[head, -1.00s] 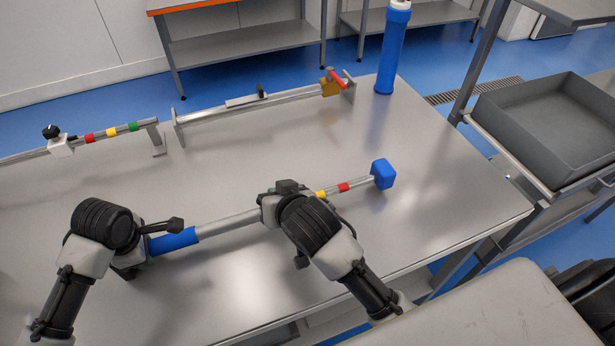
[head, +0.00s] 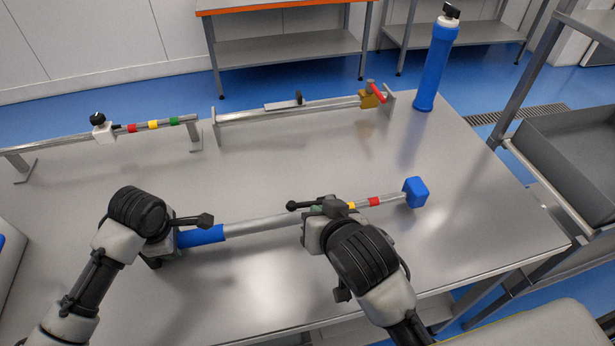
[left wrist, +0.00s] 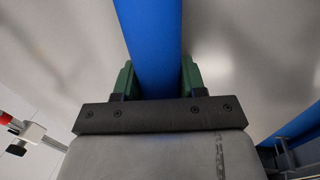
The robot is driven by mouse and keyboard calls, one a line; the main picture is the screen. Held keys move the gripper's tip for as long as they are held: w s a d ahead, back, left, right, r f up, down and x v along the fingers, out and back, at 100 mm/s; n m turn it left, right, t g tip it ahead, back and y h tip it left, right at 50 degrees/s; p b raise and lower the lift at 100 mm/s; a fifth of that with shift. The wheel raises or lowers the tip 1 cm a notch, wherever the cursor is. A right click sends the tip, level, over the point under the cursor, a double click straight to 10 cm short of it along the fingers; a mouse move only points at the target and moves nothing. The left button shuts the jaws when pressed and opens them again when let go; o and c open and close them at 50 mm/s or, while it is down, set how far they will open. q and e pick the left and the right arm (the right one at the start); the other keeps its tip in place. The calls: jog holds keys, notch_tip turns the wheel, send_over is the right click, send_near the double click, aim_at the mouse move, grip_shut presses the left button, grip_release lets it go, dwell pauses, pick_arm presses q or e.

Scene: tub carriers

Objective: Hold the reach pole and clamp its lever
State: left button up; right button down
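A dark lever (head: 305,205) with a round end sticks out leftward from the collar (head: 335,207) by the yellow band. My right gripper (head: 318,234) is at this collar; its fingers are mostly hidden.
Behind stand a rail (head: 300,106) with a gold clamp and red lever, and another rail (head: 155,124) with coloured bands. A blue cylinder (head: 432,70) stands at the table's back right corner. A grey tray (head: 560,165) is on the right shelf. The middle table is clear.

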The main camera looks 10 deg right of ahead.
pick_arm(q)
jog(key=o, duration=0.5)
jog(key=shift+s+r, duration=0.4)
jog(key=shift+r, duration=1.55)
jog(key=shift+s+r, duration=0.4)
jog(key=shift+r, duration=1.6)
jog(key=shift+s+r, duration=0.4)
jog(key=shift+r, duration=1.55)
